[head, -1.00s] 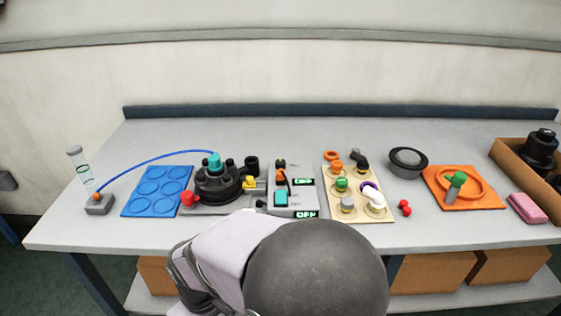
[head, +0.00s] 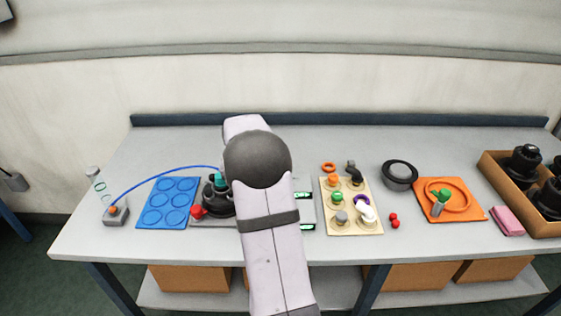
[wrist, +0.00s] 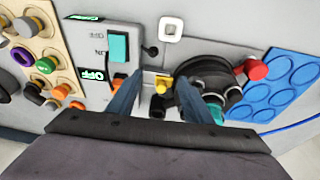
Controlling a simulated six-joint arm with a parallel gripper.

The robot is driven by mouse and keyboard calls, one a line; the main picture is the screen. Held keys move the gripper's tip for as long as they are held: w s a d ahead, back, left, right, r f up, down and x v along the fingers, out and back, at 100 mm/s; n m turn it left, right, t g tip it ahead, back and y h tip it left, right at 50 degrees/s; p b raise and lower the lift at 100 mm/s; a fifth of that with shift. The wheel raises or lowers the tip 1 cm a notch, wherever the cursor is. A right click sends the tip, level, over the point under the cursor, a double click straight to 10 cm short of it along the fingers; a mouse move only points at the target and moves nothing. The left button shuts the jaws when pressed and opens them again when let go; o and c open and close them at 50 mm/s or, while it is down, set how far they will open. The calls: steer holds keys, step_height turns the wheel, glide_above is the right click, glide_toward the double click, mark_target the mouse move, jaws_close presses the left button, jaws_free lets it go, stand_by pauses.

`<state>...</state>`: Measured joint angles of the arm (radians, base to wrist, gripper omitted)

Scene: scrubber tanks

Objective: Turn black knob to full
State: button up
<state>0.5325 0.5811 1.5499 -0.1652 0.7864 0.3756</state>
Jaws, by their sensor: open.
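In the wrist view, my gripper (wrist: 159,82) is open and empty, its dark blue fingers pointing down over the bench. Between them show a yellow part (wrist: 160,84) and a black cylindrical part (wrist: 158,106); I cannot tell whether the latter is the black knob. Left of the fingers is the grey control box (wrist: 90,35), with a teal switch (wrist: 118,47), an orange part (wrist: 120,82) beside a finger and green displays (wrist: 92,75), one reading OFF. The knob's setting cannot be read. My arm hides the gripper and most of the box in the head view.
The black tank unit (wrist: 205,72) with a red knob (wrist: 255,70) stands close to the right finger. A blue mat (head: 167,203) lies left, a beige fittings board (head: 350,222) right. A blue tube (head: 150,177) arches to the unit. The back of the bench is mostly clear.

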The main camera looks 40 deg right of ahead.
steer(key=w+d+r+m+h+p, duration=0.1)
steer(key=w+d+m+p, duration=0.15)
steer(key=d, duration=1.15)
steer(key=shift+t, duration=0.4)
steer(key=shift+p+x, duration=1.5)
steer(key=shift+x, duration=1.9)
steer(key=shift+s, duration=0.2)
steer(key=shift+f, duration=0.1)
steer(key=c, duration=1.1)
